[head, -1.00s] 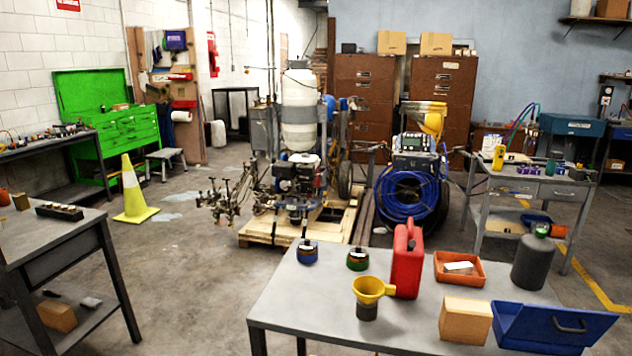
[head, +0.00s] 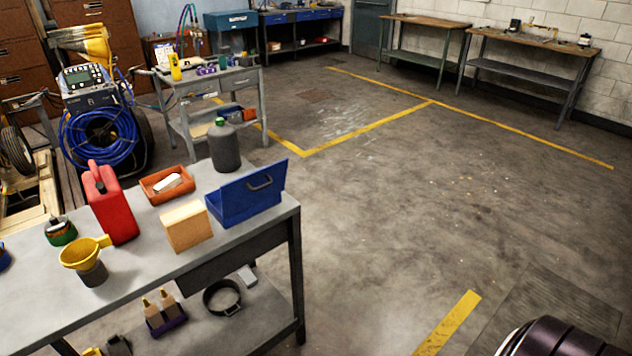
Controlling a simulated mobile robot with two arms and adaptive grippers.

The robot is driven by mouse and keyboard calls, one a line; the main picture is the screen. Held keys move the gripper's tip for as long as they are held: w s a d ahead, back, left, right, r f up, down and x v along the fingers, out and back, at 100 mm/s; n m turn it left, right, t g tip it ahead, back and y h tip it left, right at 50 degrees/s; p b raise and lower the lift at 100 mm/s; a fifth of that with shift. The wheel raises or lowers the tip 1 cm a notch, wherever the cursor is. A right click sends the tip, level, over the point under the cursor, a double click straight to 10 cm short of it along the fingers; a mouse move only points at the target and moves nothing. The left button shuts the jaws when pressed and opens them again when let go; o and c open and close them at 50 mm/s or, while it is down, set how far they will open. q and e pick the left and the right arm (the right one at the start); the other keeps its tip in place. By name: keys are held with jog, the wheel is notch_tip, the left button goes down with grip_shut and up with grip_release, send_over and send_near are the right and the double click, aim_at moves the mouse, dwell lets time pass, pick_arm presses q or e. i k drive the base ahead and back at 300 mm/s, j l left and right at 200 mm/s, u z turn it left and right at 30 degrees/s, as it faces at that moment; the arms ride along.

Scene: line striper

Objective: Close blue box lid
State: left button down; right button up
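The blue box (head: 240,207) stands near the right end of the grey metal table (head: 150,255). The inside of the box is mostly hidden. Neither of my grippers shows in the head view. A dark ribbed rounded shape at the bottom right corner may be part of my own arm.
Close to the box are a cardboard box (head: 187,226), an orange tray (head: 166,186), a dark grey bottle (head: 224,148) and a red jerrycan (head: 108,205). A yellow funnel (head: 82,254) is further left. Open floor (head: 420,210) lies right of the table.

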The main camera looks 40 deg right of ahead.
aim_at(259, 192)
jog(key=z, duration=0.7)
